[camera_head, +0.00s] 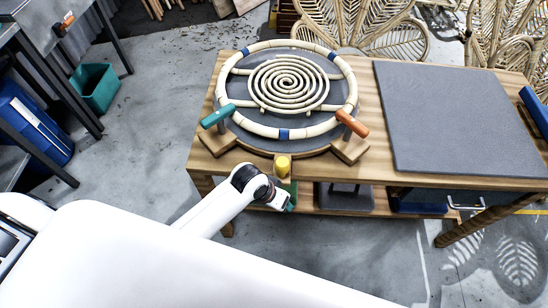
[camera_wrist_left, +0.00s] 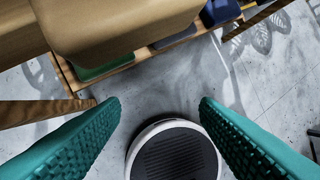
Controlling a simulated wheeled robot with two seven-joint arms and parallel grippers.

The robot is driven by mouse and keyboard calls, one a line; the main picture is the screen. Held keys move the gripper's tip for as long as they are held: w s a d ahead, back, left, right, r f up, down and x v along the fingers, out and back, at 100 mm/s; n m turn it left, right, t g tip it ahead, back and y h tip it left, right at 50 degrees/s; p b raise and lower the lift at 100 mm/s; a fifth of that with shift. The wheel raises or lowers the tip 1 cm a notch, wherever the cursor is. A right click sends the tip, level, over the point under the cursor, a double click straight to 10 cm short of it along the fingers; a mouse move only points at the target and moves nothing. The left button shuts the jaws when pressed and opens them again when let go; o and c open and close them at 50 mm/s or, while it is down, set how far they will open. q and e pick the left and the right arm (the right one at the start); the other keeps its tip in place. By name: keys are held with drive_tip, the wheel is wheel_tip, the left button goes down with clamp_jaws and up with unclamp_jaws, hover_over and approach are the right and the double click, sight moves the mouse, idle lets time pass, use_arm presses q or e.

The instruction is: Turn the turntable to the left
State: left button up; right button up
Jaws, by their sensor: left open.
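The turntable (camera_head: 240,119) is a round dark grey disc near the left end of the wooden table. A pale rattan ring with blue bands (camera_head: 222,83) and a rattan spiral (camera_head: 289,83) lie on it. A teal handle (camera_head: 217,115) is at its front left and an orange handle (camera_head: 352,123) at its front right. A yellow knob (camera_head: 283,166) stands at the front edge. My left gripper (camera_head: 290,200) is just below and in front of the knob, apart from the turntable. The left wrist view shows its teal ribbed fingers (camera_wrist_left: 160,120) wide apart with nothing gripped. My right gripper is out of view.
The wooden table (camera_head: 368,88) carries a grey mat (camera_head: 460,118) on the right. A lower shelf holds dark items; its edge (camera_wrist_left: 150,52) shows in the left wrist view. Rattan chairs (camera_head: 390,30) stand behind.

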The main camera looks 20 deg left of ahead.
use_arm(q)
drive_tip(key=d+r+m+p, duration=0.1)
drive_tip(key=d+r, duration=0.3)
drive_tip(key=r, duration=0.8)
wheel_tip(320, 180, up, 10)
drive_tip(key=g+y, duration=0.3)
hover_over(282, 162)
drive_tip(key=shift+n, duration=0.4)
wheel_tip(282, 162, down, 12)
drive_tip(key=shift+f+p, duration=0.1)
drive_tip(key=shift+p, duration=0.65)
drive_tip(key=shift+c, duration=0.4)
clamp_jaws()
